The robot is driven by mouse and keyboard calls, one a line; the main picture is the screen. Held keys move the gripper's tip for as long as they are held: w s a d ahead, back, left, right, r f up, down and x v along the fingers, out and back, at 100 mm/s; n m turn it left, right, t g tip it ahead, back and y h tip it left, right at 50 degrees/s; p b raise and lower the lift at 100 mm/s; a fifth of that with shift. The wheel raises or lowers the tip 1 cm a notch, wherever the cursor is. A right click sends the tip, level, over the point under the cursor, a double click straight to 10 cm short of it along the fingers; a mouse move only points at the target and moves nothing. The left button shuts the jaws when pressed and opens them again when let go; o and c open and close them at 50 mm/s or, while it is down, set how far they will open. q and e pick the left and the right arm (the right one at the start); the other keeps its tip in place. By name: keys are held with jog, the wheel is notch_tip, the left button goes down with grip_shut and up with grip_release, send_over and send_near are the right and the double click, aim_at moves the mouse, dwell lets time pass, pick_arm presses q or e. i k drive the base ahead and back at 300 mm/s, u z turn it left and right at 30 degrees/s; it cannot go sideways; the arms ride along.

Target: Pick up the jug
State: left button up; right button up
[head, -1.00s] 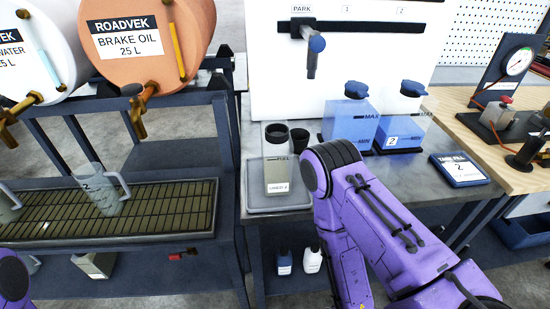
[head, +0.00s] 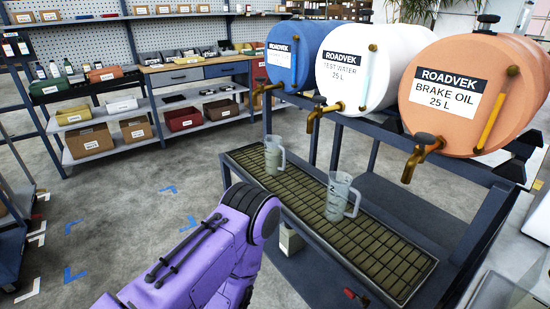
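Two clear measuring jugs stand upright on the slatted drip tray (head: 390,258) in the head view. The nearer jug (head: 337,200) carries a mark that looks like a 2, and its handle faces right. The farther jug (head: 273,155) stands to its left, its handle also to the right. Neither jug is held. A purple link of my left arm (head: 225,245) comes in from the lower left and ends in front of the tray's near side. My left gripper is out of view or hidden. My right arm and gripper are not in view.
Blue, white and orange drums (head: 450,90) with brass taps (head: 418,158) lie on a rack above the tray. A pale container (head: 291,240) sits below it. Shelves with bins (head: 90,140) stand at the back left. The floor (head: 130,210) between is mostly clear.

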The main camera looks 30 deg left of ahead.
aim_at(273, 148)
jog(key=k, duration=0.5)
jog(key=u, duration=1.95)
jog(key=i, duration=1.25)
jog(key=z, duration=1.8)
